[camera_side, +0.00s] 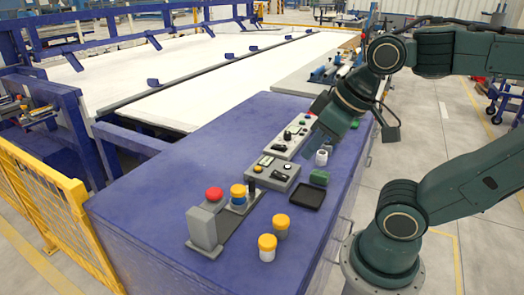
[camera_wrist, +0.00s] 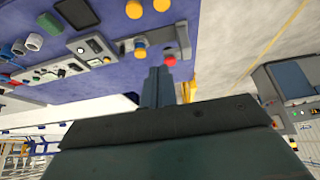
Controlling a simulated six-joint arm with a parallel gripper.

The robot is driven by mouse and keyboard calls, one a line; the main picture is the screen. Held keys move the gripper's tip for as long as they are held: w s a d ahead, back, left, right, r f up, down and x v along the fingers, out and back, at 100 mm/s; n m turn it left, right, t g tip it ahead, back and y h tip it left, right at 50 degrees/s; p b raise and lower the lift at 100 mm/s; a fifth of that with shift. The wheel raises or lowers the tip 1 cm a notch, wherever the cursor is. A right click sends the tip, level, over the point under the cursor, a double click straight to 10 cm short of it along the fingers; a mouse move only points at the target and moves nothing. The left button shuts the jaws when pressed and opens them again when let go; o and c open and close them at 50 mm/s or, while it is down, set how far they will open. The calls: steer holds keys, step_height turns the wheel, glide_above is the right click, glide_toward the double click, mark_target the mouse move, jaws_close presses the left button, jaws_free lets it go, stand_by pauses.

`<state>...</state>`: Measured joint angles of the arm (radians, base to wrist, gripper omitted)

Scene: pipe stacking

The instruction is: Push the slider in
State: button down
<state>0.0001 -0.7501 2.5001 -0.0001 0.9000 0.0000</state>
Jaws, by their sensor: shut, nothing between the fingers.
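A grey sliding fixture (camera_side: 204,228) stands at the near left of the blue bench, an upright grey block on a dark flat rail. A red knob (camera_side: 214,194) shows at the block; it also shows in the wrist view (camera_wrist: 170,61). A blue container with a yellow lid (camera_side: 238,193) stands on the rail beside it. I cannot tell which part is the slider. My gripper (camera_wrist: 157,88) is shut and empty. In the side view it hangs above the bench's far right part, apart from the fixture; its fingertips are hard to make out there.
Two yellow-lidded jars (camera_side: 267,247) (camera_side: 281,226) stand in front of the rail. Grey control boxes (camera_side: 272,172) (camera_side: 291,137), a black tray (camera_side: 307,195), a green item (camera_side: 319,177) and a white container (camera_side: 321,157) lie farther back. The bench's left part is clear.

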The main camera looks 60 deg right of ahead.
steer(key=c, duration=2.1)
jaws_free()
steer(key=o, duration=0.7)
steer(key=shift+w, duration=0.1)
steer(key=shift+c, duration=0.2)
steer(key=shift+o, duration=0.9)
steer(key=shift+w+d+r, duration=0.1)
steer(key=shift+w, duration=0.1)
steer(key=w+d+f+m+g, duration=0.1)
steer(key=w+d+m+g, duration=0.15)
steer(key=w, duration=0.45)
steer(key=w+d+f+m+g, duration=0.1)
steer(key=w+d, duration=0.3)
steer(key=w, duration=0.3)
steer(key=w+d+f+m+g, duration=0.1)
steer(key=w+d+f, duration=0.3)
steer(key=f, duration=0.3)
steer(key=w+d+f+m+g, duration=0.1)
steer(key=w+d+f+m, duration=0.1)
steer(key=w+d+f, duration=0.3)
steer(key=shift+w+d+f, duration=0.25)
steer(key=shift+d+f, duration=0.65)
steer(key=shift+d, duration=0.25)
